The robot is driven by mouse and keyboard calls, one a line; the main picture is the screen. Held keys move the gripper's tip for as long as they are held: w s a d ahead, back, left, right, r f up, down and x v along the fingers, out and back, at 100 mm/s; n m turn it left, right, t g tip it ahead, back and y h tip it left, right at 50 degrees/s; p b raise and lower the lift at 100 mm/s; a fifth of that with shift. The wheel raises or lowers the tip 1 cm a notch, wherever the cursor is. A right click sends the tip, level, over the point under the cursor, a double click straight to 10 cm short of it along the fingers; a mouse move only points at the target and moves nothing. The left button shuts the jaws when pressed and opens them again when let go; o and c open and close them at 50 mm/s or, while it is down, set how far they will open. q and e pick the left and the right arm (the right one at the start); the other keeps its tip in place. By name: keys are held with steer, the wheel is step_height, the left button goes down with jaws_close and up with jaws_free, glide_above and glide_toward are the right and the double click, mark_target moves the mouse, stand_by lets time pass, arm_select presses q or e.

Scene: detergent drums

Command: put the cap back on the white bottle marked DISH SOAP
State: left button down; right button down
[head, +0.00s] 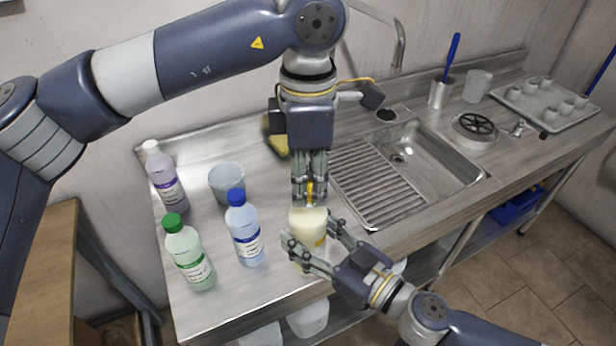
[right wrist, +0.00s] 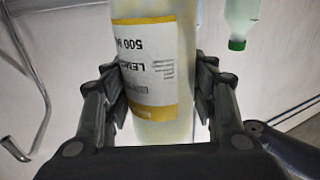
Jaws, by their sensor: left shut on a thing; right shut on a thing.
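A creamy white bottle (head: 308,226) with a yellow-edged label stands upright near the front of the counter. In the right wrist view the bottle (right wrist: 158,60) shows "LEMO" and "500 M" upside down; I cannot read DISH SOAP. My right gripper (head: 309,234) is shut around its body from the front right. My left gripper (head: 310,198) points straight down just over the bottle's top, shut on a small yellow cap (head: 310,188). The fingers partly hide the cap and the bottle's neck, so I cannot tell whether cap and neck touch.
A blue-capped bottle (head: 245,232), a green-capped bottle (head: 188,256) and a white-capped purple bottle (head: 165,180) stand left. A yellow sponge (head: 276,142) lies at the back. A sink (head: 415,165) is right; the counter's front edge is close.

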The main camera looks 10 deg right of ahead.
arm_select(q)
steer(key=m, duration=0.5)
steer(key=shift+w, duration=0.15)
steer(key=m, duration=0.4)
steer(key=shift+m, duration=0.4)
steer(key=m, duration=0.4)
steer(key=shift+m, duration=0.4)
steer(key=m, duration=0.5)
steer(key=shift+m, duration=0.3)
steer(key=c, duration=1.2)
jaws_free()
step_height(320, 180, up, 12)
